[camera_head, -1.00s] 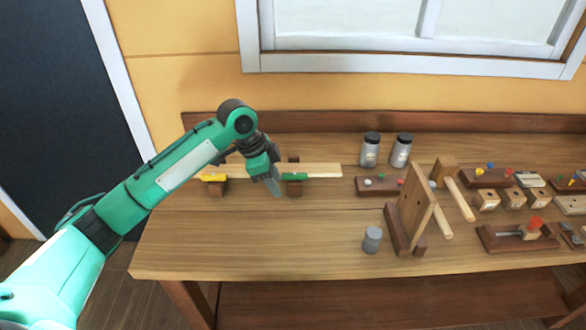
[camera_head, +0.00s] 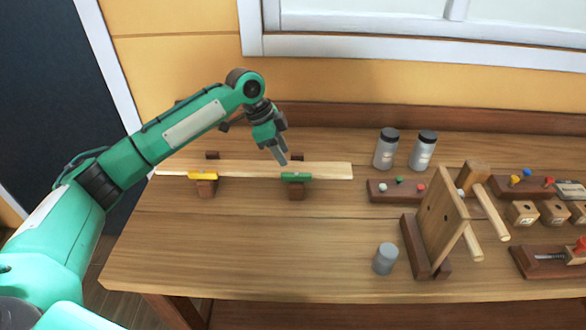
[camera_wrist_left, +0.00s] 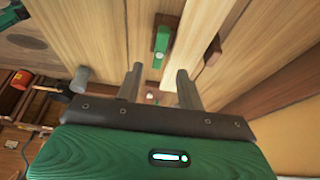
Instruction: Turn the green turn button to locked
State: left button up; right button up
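The green turn button (camera_head: 296,176) lies lengthwise along the pale wooden plank (camera_head: 330,170), on a dark wooden block at the plank's front edge. It also shows in the left wrist view (camera_wrist_left: 161,42), beyond the fingers. A yellow turn button (camera_head: 202,175) sits on a similar block to its left. My left gripper (camera_head: 283,161) points down just behind and above the green button's left half. My right gripper is not in view.
Two lidded jars (camera_head: 422,152) stand at the back, right of the plank. A grey cylinder (camera_head: 386,259) and an upright wooden board (camera_head: 440,222) stand to the front right. The bench front (camera_head: 250,250) before the plank is clear.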

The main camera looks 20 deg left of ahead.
aim_at(294, 174)
pick_arm(q)
jog(key=x, duration=0.6)
jog(key=shift+f+p, duration=0.15)
jog(key=shift+p, duration=0.25)
jog(key=shift+d+f, duration=0.2)
jog(key=shift+f, duration=0.15)
jog(key=shift+w+f, duration=0.1)
jog(key=shift+f, duration=0.1)
jog(key=shift+d+f, duration=0.1)
grip_shut()
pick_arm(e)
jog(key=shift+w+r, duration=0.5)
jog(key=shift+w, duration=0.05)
